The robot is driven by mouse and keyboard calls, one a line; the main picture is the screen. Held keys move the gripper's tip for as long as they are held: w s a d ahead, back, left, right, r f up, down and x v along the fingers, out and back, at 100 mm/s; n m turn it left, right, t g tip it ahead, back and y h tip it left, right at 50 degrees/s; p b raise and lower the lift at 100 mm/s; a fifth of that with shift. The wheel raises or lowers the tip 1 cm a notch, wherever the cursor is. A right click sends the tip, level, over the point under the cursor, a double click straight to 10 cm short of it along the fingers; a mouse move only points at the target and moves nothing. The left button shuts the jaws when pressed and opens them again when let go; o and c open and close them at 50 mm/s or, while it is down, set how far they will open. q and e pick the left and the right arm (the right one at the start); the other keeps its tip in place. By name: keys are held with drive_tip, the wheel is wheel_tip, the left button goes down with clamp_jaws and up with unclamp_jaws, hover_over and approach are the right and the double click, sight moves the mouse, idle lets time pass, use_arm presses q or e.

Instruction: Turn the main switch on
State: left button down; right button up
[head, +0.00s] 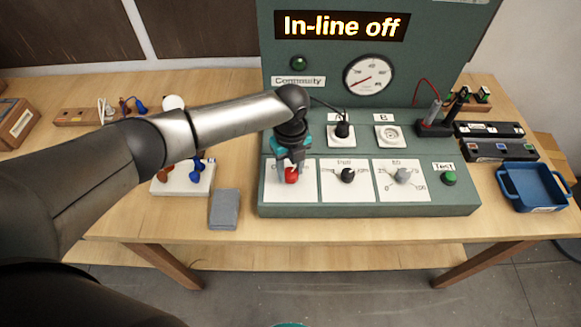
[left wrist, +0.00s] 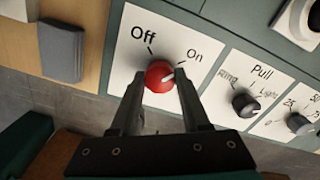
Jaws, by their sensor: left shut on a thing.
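The main switch is a red knob (head: 291,175) on a white plate at the left of the green panel's sloped front. It also shows in the left wrist view (left wrist: 158,78), between the words "Off" and "On". A pale mark on the knob points right, towards the "On" side, partly by the finger. My left gripper (head: 290,165) reaches down over the panel and is shut on the red knob, one finger on each side (left wrist: 154,80). The sign (head: 340,26) above reads "In-line off".
To the right on the panel are a black knob (head: 348,175), a grey knob (head: 402,175) and a green button (head: 449,178). A dial (head: 368,77) and a plug (head: 342,130) sit above. A grey block (head: 224,209) lies left, a blue tray (head: 535,187) right.

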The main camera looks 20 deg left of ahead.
sight(291, 172)
use_arm(q)
drive_tip(key=shift+d+m, duration=0.1)
drive_tip(key=shift+m, duration=0.5)
drive_tip(key=shift+c, duration=1.9)
unclamp_jaws()
wheel_tip(291, 172, up, 15)
drive_tip(key=shift+r, duration=0.2)
